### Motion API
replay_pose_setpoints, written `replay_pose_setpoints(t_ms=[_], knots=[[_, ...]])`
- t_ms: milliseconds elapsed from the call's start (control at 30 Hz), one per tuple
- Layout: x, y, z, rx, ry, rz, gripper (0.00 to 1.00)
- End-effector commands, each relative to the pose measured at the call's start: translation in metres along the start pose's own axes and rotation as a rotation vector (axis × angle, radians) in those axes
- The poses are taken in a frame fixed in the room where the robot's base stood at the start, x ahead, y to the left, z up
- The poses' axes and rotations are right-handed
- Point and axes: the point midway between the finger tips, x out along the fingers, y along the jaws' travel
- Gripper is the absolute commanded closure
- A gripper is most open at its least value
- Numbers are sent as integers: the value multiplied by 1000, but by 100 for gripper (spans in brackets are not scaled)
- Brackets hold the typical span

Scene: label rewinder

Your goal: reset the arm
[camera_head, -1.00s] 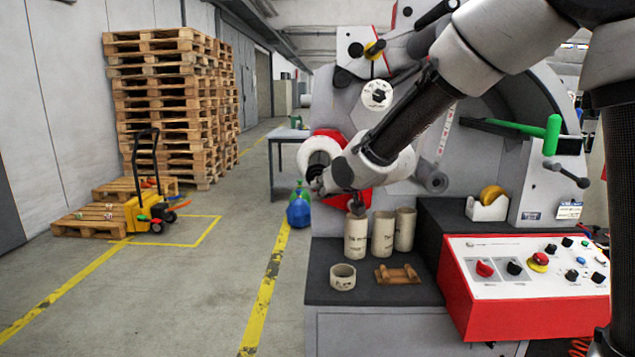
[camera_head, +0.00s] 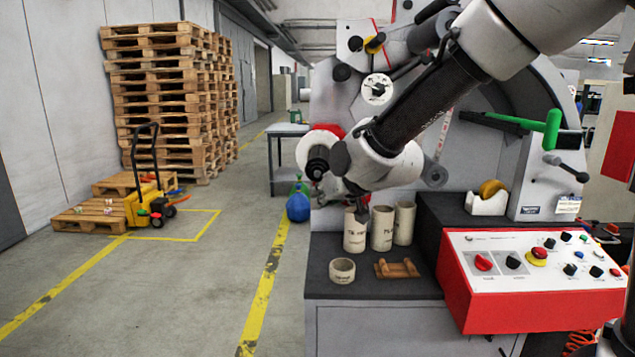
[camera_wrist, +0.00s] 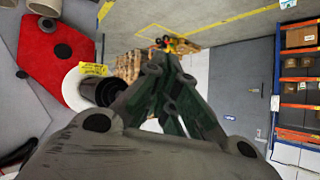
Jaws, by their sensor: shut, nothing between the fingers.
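A short core (camera_head: 342,271) and a wooden cradle (camera_head: 397,268) lie on the dark bench top (camera_head: 370,289). A red-framed control panel (camera_head: 540,265) stands at the right.

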Motion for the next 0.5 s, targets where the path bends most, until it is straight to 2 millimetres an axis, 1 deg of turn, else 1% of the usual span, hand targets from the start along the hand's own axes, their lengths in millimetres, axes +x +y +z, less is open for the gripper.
replay_pose_setpoints(t_ms=[67,100,167,200,233,267,300,367,400,467,500], knots=[[-2,2,29,-18,-114,4,100],[-5,4,50,-30,-189,8,100],[-20,8,80,-55,-312,12,100],[-38,16,96,-64,-389,22,100],[-53,24,106,-68,-441,33,100],[-69,34,114,-67,-487,47,100],[-92,47,124,-63,-542,67,100],[-128,68,137,-49,-614,101,100],[-155,82,145,-34,-655,127,100],[-197,102,157,-2,-706,171,100],[-227,116,166,25,-732,205,100]])
